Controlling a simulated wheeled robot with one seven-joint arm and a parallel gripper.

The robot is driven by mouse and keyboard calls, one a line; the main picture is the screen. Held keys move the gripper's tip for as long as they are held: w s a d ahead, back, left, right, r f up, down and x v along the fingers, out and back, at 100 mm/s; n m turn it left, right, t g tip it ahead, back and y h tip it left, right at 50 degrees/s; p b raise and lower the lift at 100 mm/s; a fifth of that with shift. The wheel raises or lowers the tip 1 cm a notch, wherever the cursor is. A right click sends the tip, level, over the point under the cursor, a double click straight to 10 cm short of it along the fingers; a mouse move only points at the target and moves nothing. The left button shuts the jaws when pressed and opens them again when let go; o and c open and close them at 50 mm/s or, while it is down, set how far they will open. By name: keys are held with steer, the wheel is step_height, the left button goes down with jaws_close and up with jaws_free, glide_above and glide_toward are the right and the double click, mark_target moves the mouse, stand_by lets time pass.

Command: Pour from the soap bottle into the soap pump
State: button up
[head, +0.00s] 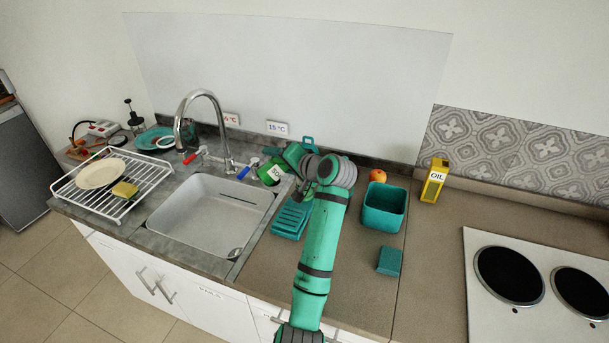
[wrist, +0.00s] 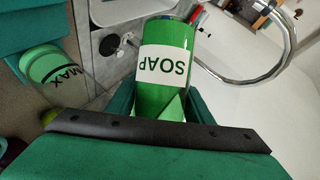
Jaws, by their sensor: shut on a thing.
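The green soap bottle (head: 270,174) with a white label is tilted near the tap's right side in the head view. My gripper (head: 297,160) is shut on it. In the wrist view the bottle (wrist: 166,60) sits between my fingers (wrist: 158,108), its SOAP label upside down. A clear container with green in it and a MAX mark (wrist: 62,72) is left of the bottle in the wrist view, apart from it; it looks like the soap pump's body. I cannot make it out in the head view, where my arm covers that area. No stream of soap is visible.
The tap (head: 222,110) and sink (head: 207,244) are left of the bottle. A dish rack (head: 143,199) stands left.

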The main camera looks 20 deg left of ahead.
steer(key=shift+s+a+f+m+g+y+p, duration=0.1)
steer(key=shift+f+m+g+y+p, duration=0.15)
steer(key=shift+m+y+p, duration=0.35)
steer(key=shift+s+a+f+m+g+y+p, duration=0.1)
steer(key=shift+m+g+y+p, duration=0.2)
steer(key=shift+m, duration=0.5)
stand_by(3.6)
steer(key=shift+r+m+y+p, duration=0.3)
steer(key=shift+r+m+p, duration=0.15)
steer(key=shift+m+p, duration=0.05)
stand_by(2.5)
